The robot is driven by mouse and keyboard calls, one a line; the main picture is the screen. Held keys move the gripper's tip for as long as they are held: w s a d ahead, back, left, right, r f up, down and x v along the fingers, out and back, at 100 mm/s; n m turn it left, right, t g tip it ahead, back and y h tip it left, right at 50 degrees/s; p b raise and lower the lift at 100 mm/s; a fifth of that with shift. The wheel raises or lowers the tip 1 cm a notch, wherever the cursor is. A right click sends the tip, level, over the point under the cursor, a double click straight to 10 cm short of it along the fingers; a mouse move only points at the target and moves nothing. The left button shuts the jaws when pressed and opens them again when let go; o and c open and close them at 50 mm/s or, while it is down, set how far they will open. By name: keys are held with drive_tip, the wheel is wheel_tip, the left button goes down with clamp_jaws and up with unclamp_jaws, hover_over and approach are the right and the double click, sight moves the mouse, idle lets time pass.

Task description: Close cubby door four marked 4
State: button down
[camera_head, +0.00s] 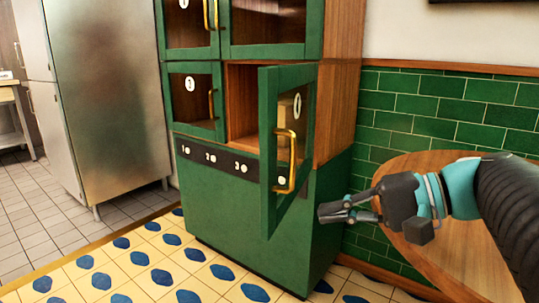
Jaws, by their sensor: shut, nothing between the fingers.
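The lower right cubby door (267,165) stands swung open toward me. It has a green frame, a glass pane and a brass handle (284,162). A white round mark (297,106) is on its glass, seen at a slant; I cannot read it clearly as a 4. The cubby (241,105) behind it is open, with wooden walls. My gripper (322,212) is shut and empty, pointing left. In the picture it is just right of the door's lower part and appears apart from it.
The door marked 3 (176,103) and the upper doors (225,30) look shut. A round wooden table (460,255) is at the right below my arm. A steel fridge (105,90) stands left. Patterned floor (150,265) in front of the cabinet is clear.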

sight(269, 144)
drive_tip(key=w+d+r+t+y, duration=0.2)
drive_tip(key=d+r+y, duration=0.2)
drive_tip(key=d+r, duration=0.3)
drive_tip(key=shift+n, duration=0.4)
drive_tip(key=x, duration=1)
drive_tip(key=s+r+b+x, duration=0.1)
drive_tip(key=x, duration=0.4)
drive_tip(key=shift+a, duration=0.2)
drive_tip(key=shift+w+a, duration=0.1)
